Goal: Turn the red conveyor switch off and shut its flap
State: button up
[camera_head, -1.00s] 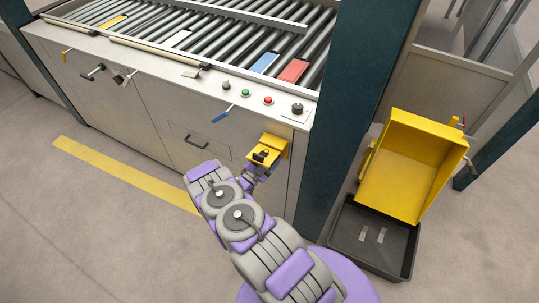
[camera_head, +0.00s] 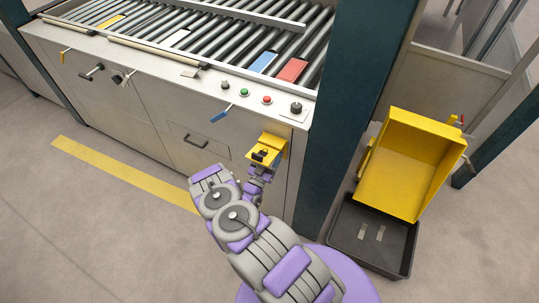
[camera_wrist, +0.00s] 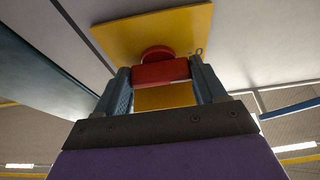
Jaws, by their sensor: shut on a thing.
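The yellow switch housing (camera_head: 274,140) is on the right of the machine's front panel. A yellow flap-like plate (camera_head: 254,161) sticks out from it, with a small dark part on top that I cannot make out. In the wrist view the red switch (camera_wrist: 160,72) stands in front of a yellow back plate (camera_wrist: 150,32). My gripper (camera_wrist: 162,76) is shut on the red switch, one finger on each side. More yellow (camera_wrist: 165,98) shows between the fingers below it. In the head view my gripper (camera_head: 263,168) is at the housing, largely hidden. The switch's setting cannot be told.
A blue lever (camera_head: 221,115), a green button (camera_head: 244,92), a red button (camera_head: 267,100) and a black knob (camera_head: 296,107) sit above. A dark green post (camera_head: 345,120) stands just right, with a tilted yellow bin (camera_head: 405,165) and black tray (camera_head: 345,240) beyond. Floor at left is clear.

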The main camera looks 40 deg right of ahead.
dwell(0.4)
jog(key=o, duration=0.8)
jog(key=shift+w, duration=0.1)
jog(key=shift+c, duration=0.2)
jog(key=b+v, duration=0.3)
jog(key=v, duration=1.4)
jog(key=shift+a+f, duration=0.2)
jog(key=shift+a, duration=0.05)
jog(key=shift+c, duration=0.4)
